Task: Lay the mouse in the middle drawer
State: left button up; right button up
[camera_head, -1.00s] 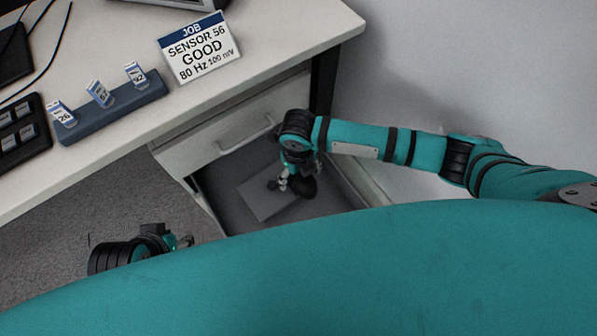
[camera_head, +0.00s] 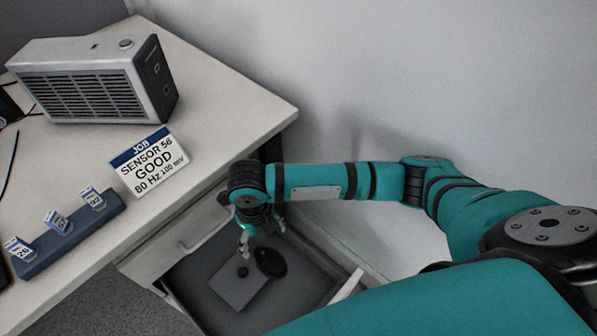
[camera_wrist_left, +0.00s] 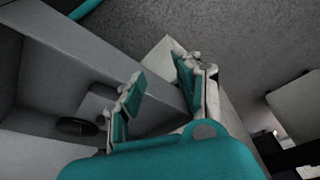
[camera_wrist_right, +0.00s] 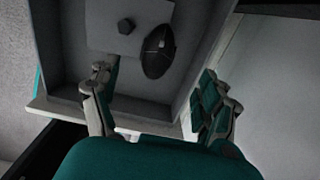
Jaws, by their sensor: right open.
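The black mouse (camera_head: 271,262) lies in the open drawer (camera_head: 205,312), beside a grey flat plate (camera_head: 238,287) with a small dark knob on it. The mouse also shows in the right wrist view (camera_wrist_right: 158,52), resting inside the drawer. My right gripper (camera_head: 262,238) is over the drawer's back end, open, with nothing between its fingers; in the right wrist view the fingers (camera_wrist_right: 155,100) are spread and apart from the mouse. My left gripper shows only in the left wrist view (camera_wrist_left: 160,85), its fingers apart and empty, near a drawer wall.
A closed drawer front (camera_head: 178,240) with a handle is above the open drawer. On the desk (camera_head: 215,115) stand a grey vented box (camera_head: 85,92), a job sign (camera_head: 148,162) and a blue rack (camera_head: 65,235) of labelled sensors. A wall is behind.

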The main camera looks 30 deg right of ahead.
jog(key=s+a+f+m+t+y, duration=0.15)
jog(key=s+a+m+y, duration=0.3)
jog(key=m, duration=1.35)
jog(key=s+d+f+m+t+h, duration=0.1)
jog(key=s+d+m, duration=0.3)
jog(key=d+m, duration=0.4)
jog(key=s+d+f+m+h, duration=0.3)
jog(key=d+m, duration=0.5)
jog(key=m, duration=0.4)
jog(key=shift+s+f+t, duration=0.15)
jog(key=shift+s+t, duration=0.2)
jog(key=shift+s, duration=0.15)
jog(key=shift+a, duration=0.1)
